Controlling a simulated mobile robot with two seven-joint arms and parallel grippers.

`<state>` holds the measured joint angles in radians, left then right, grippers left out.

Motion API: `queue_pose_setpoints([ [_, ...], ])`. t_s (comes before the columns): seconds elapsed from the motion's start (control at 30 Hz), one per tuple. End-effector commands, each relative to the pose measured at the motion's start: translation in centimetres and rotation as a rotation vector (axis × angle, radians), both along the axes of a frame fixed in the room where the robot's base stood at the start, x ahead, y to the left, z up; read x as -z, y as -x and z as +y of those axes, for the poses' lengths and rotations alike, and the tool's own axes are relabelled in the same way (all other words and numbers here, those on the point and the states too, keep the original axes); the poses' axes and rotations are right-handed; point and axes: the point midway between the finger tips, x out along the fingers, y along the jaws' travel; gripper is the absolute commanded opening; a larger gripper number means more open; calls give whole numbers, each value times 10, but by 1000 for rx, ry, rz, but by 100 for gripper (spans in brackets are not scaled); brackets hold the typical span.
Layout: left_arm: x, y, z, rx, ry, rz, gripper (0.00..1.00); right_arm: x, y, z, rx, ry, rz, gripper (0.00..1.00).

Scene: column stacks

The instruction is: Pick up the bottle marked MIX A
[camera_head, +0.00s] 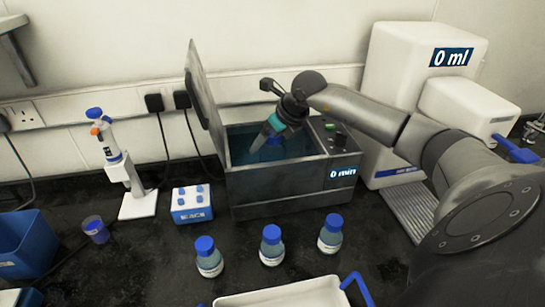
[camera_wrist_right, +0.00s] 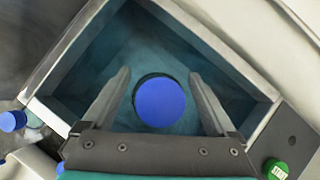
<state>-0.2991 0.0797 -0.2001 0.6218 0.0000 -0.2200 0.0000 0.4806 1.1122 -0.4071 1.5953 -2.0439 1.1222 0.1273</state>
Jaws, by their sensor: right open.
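A blue-capped bottle (camera_wrist_right: 159,103) stands inside the open water bath (camera_head: 275,192). Its round cap shows from above in the right wrist view, and its body and any label are hidden. My right gripper (camera_head: 265,137) reaches down into the bath. In the right wrist view its fingers (camera_wrist_right: 158,77) are open, one on each side of the cap, with gaps to it. Three more blue-capped bottles stand on the bench in front: left (camera_head: 209,262), middle (camera_head: 271,251) and right (camera_head: 330,240). Their labels are too small to read. My left gripper is not in view.
The bath's lid (camera_head: 206,95) stands raised on its left. A tube rack (camera_head: 191,207), a pipette on a stand (camera_head: 137,203) and a blue bin (camera_head: 25,245) are to the left. A white dispenser (camera_head: 410,75) stands right. A white tray (camera_head: 285,296) is at the front edge.

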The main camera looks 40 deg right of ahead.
Motion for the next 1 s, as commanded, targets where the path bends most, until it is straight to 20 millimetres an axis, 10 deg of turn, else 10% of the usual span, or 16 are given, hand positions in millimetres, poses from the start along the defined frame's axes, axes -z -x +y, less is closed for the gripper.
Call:
queue_pose_setpoints([
  [0.2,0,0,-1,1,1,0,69,0,0,0,0,0,0,91],
  [1.0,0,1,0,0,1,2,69,2,1,0,0,0,5,1],
])
